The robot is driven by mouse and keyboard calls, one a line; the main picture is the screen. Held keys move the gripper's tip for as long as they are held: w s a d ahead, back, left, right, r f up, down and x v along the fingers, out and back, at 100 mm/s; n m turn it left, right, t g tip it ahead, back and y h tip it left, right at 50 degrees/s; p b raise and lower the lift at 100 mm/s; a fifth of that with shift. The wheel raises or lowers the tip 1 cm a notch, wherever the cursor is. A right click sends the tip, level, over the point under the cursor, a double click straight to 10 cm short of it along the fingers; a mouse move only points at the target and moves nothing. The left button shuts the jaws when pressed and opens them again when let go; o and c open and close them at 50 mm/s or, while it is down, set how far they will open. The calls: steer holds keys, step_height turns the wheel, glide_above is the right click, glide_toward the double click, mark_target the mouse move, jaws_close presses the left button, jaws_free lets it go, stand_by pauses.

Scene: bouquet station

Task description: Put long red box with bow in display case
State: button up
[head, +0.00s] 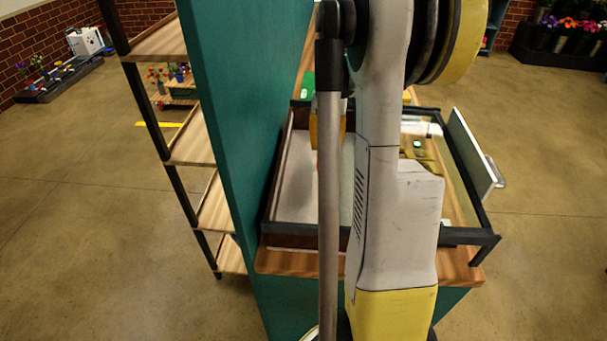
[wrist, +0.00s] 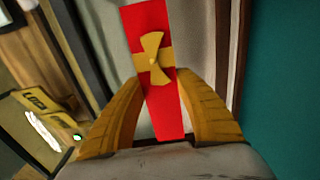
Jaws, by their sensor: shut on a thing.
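A long red box (wrist: 167,112) with a gold bow (wrist: 153,58) is between the yellow fingers of my gripper (wrist: 158,84) in the wrist view. The display case (head: 470,237), dark-framed, stands on a wooden counter in the head view. Its panel door (head: 473,155) stands swung out on the right. My arm hides much of the case and the red box in the head view. A pale surface lies behind the box in the wrist view; I cannot tell the gap to it.
A teal panel (head: 222,100) rises close to the left of the case and also shows in the wrist view (wrist: 285,90). Wooden shelves (head: 195,140) stand beyond it. Yellow pieces (wrist: 38,103) lie off to the left in the wrist view. Open floor surrounds the station.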

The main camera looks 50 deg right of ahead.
steer(key=b, duration=0.2)
glide_above(325, 178)
step_height(325, 178, down, 7)
steer(key=shift+s, duration=0.1)
steer(key=shift+a+f+b, duration=0.1)
steer(key=shift+f+b, duration=0.45)
steer(key=shift+f, duration=1.3)
steer(key=shift+f, duration=0.2)
steer(key=o, duration=1.2)
steer(key=shift+r, duration=0.15)
step_height(325, 178, up, 12)
steer(key=p, duration=0.3)
